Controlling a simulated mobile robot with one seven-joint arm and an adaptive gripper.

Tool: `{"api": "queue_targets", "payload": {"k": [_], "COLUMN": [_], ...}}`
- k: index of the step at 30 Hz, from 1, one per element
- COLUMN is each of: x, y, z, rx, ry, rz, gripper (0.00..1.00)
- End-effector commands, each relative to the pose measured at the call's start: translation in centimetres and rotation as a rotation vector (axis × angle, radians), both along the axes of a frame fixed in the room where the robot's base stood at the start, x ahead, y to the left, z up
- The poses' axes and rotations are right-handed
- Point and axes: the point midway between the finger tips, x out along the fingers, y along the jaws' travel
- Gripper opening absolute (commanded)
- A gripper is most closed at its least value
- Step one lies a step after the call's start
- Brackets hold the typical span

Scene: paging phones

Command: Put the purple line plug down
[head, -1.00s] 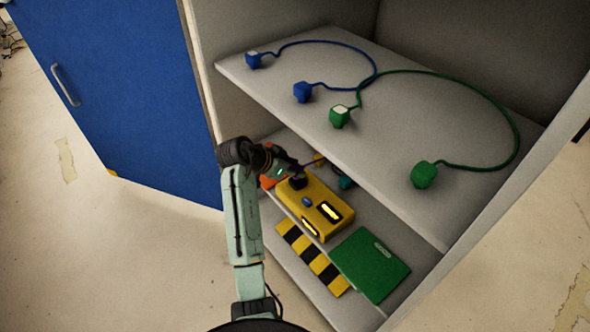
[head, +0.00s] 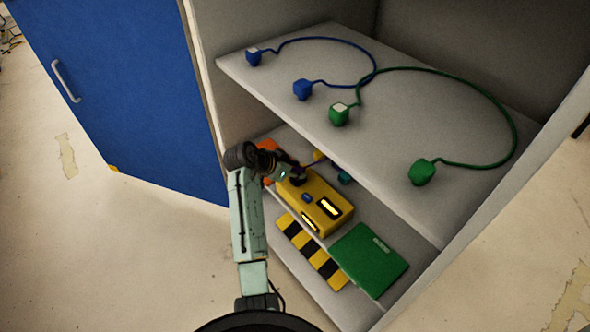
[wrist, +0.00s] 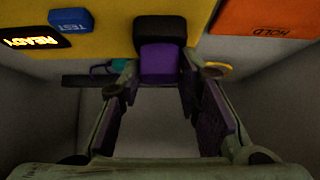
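The purple line plug (wrist: 160,66) shows in the wrist view, a purple block with a black part above it, against the yellow box (wrist: 110,45). The fingers of my gripper (wrist: 160,85) lie close along both its sides and appear shut on it. In the head view my gripper (head: 296,178) is at the back left end of the yellow box (head: 322,205) on the lower shelf, and the plug is mostly hidden. Whether the plug touches the box is unclear. The box has a blue TEST button (wrist: 72,20) and a lit READY display (wrist: 33,41).
A striped patch (head: 311,252) and green panel (head: 368,260) lie in front. A teal plug (head: 345,178) is behind. The upper shelf (head: 400,130) overhangs, with blue (head: 302,90) and green (head: 422,172) corded plugs.

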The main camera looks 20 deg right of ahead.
Motion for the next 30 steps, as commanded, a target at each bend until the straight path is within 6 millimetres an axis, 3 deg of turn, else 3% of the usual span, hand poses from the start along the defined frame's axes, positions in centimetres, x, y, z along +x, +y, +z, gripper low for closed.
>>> {"api": "queue_targets", "payload": {"k": [7,19,23,30], "x": [0.0,0.0,-0.4,-1.7], "y": [0.0,0.0,1.5,5.0], "z": [0.1,1.0,2.0,5.8], "rx": [0.0,0.0,-0.001,0.0], "ry": [0.0,-0.001,-0.003,-0.005], "rz": [0.0,0.0,0.004,0.003], "gripper": [0.49,0.49,0.49,0.49]}}
